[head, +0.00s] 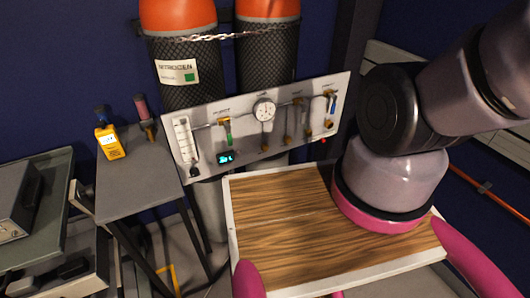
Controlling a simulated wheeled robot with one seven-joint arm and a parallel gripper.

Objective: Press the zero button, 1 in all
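No button marked zero can be read at this size. A white gas panel (245,135) hangs in front of two tall cylinders. It carries a small dark display with lit cyan digits (226,158), a round dial gauge (264,110), a flow tube (184,138) and several valves. A small red spot (323,141) shows near the panel's lower right edge; I cannot tell what it is. A yellow handheld meter (109,143) stands on the grey stand at left. My arm rises at right and leaves the picture at upper right. My gripper is not in view.
The nitrogen cylinder (182,75) and a second cylinder (266,55) are chained behind the panel. The grey stand (137,175) holds a pink-topped fitting (145,115). A grey instrument box (15,200) is at far left. A wood-topped surface (290,225) lies in front of the panel, largely clear.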

